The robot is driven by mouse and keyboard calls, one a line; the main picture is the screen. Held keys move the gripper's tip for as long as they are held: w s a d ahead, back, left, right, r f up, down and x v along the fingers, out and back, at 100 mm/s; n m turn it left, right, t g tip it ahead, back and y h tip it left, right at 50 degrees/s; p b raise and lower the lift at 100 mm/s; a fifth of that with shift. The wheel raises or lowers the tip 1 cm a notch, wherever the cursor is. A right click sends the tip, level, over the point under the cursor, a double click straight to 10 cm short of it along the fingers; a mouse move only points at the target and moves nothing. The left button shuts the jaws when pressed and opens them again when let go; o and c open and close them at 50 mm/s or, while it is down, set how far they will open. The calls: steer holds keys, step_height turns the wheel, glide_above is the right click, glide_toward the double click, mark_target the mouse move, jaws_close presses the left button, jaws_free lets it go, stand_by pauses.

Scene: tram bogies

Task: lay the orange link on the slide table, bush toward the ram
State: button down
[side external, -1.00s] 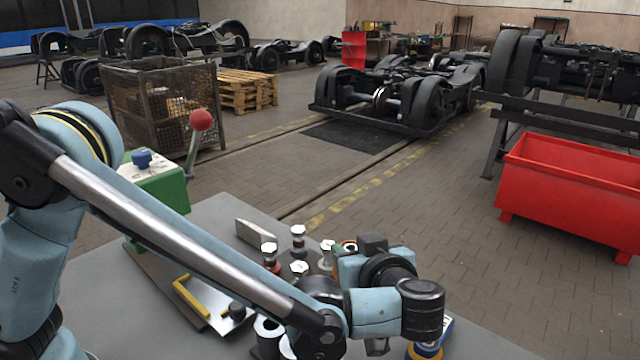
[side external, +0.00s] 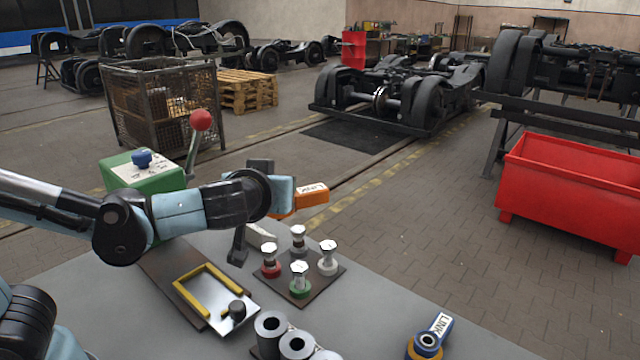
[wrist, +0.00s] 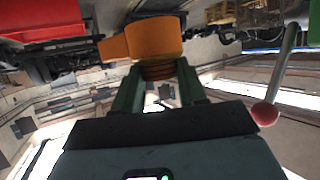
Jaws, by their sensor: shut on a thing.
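The orange link (side external: 311,195), marked LINK, is held in the air right of my wrist, above the far edge of the bench. In the wrist view the orange link (wrist: 150,40) shows its round end between and beyond the fingertips, with a narrower arm pointing left. My gripper (wrist: 158,74) is shut on it at a ribbed orange part. In the side view the fingers are mostly hidden by the wrist. The slide table (side external: 238,298) is a silver plate with a yellow U-shaped fence and a black knob. The green press housing (side external: 146,166) stands behind it, partly covered by my arm; the ram is not visible.
A red-knobbed lever (side external: 196,140) rises beside the housing. A dark plate (side external: 325,284) with several hex-headed pins stands right of the slide table. Grey cylinders (side external: 297,343) stand at the front. A blue link (side external: 438,328) lies front right. Bare bench lies between them.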

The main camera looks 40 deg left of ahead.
steer(key=m+h, duration=0.2)
steer(key=r+m+t+h, duration=0.1)
steer(key=m+h, duration=0.1)
steer(key=h, duration=0.1)
steer(key=s+m+t+h, duration=0.1)
steer(key=m+h, duration=0.1)
steer(key=shift+a+r+m, duration=0.15)
steer(key=shift+a+m, duration=0.15)
steer(key=w+d+f+n+y, duration=0.2)
steer(key=d+f+n+y, duration=0.2)
steer(key=d+f, duration=0.4)
steer(key=s+d+n+g+y, duration=0.25)
steer(key=d+n+y, duration=0.2)
steer(key=d, duration=0.25)
steer(key=n+g+y, duration=0.3)
steer(key=g, duration=0.1)
glide_above(338, 309)
step_height(338, 309, down, 7)
steer(key=shift+t+h, duration=0.25)
steer(key=shift+f, duration=2.05)
